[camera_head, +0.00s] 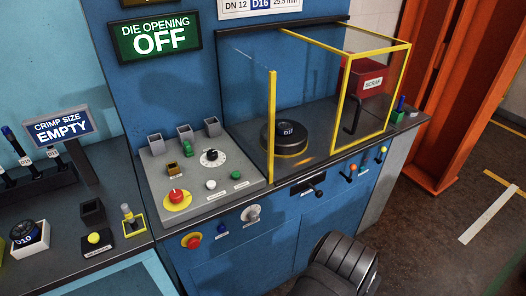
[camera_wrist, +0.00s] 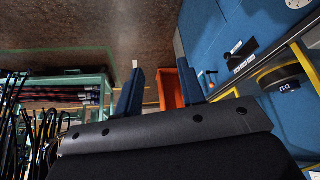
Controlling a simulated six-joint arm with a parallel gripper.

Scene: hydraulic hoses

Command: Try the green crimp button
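The sloped grey control panel (camera_head: 160,202) stands left of the press bay in the head view. A small green button (camera_head: 236,175) sits on its upper face, right of a pale button (camera_head: 211,185). A red mushroom button (camera_head: 176,196) on a yellow disc is at its lower left. A dial (camera_head: 212,157) is above the small buttons. In the wrist view my gripper (camera_wrist: 162,84) is open, with its two blue fingers apart and nothing held between them. The panel's buttons do not show there. The head view shows a dark part of my arm low at centre right, not the fingertips.
A red scrap box (camera_head: 366,80) stands at the bay's right. The die opening sign (camera_head: 160,37) reads OFF; the crimp size sign (camera_head: 63,126) reads EMPTY. Several levers line the front edge.

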